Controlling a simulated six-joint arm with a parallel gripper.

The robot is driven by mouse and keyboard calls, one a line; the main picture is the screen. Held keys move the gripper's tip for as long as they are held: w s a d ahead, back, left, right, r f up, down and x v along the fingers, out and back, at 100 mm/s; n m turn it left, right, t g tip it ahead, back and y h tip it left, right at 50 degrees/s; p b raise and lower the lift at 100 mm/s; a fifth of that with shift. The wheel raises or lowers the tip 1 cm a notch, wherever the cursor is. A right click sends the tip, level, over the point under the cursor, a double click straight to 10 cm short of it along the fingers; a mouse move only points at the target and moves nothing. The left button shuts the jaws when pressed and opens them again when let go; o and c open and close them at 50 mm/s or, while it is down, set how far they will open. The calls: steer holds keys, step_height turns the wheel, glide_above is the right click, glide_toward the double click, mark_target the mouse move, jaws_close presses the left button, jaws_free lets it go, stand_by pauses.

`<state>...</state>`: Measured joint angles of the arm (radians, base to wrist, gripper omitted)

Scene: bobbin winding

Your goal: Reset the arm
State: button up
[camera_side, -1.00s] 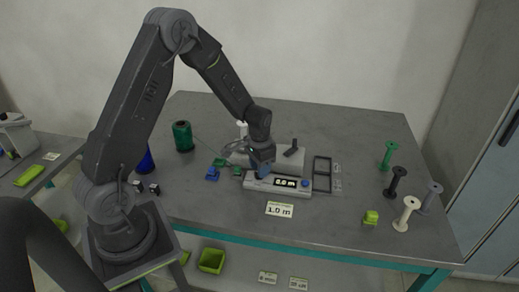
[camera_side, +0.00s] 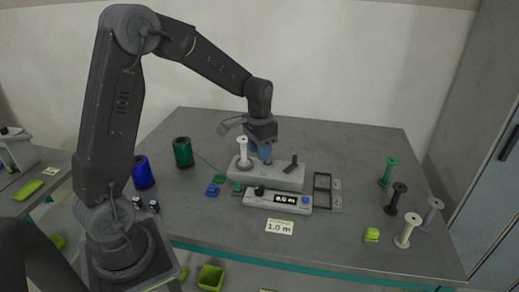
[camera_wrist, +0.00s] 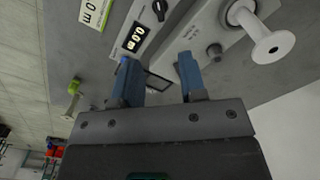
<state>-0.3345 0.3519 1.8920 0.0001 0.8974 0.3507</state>
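My gripper (camera_side: 264,152) has two blue fingers and hangs over the winding machine (camera_side: 288,181), just right of a white bobbin (camera_side: 242,148) mounted upright on it. In the wrist view my gripper (camera_wrist: 160,78) has its fingers spread apart with nothing between them. The white bobbin (camera_wrist: 272,46) shows at the upper right there, clear of the fingers. The counter box (camera_side: 262,204) with a lit display stands in front of the machine; its display also shows in the wrist view (camera_wrist: 135,36) and appears to read 0.0 m.
A green spool (camera_side: 183,152) and a blue spool (camera_side: 143,173) stand at the left of the table. A card (camera_side: 279,227) reading 1.0 m lies in front.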

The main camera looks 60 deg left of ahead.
steer(key=s+d+r+t, duration=0.2)
steer(key=s+d+r, duration=0.5)
steer(key=r, duration=0.3)
steer(key=s+d+r+t, duration=0.1)
steer(key=s+d, duration=0.2)
steer(key=s, duration=0.3)
steer(key=s+d+r+t, duration=0.2)
steer(key=s+d, duration=0.1)
steer(key=s, duration=0.3)
steer(key=shift+s+d+t, duration=0.25)
steer(key=shift+d+t, duration=0.05)
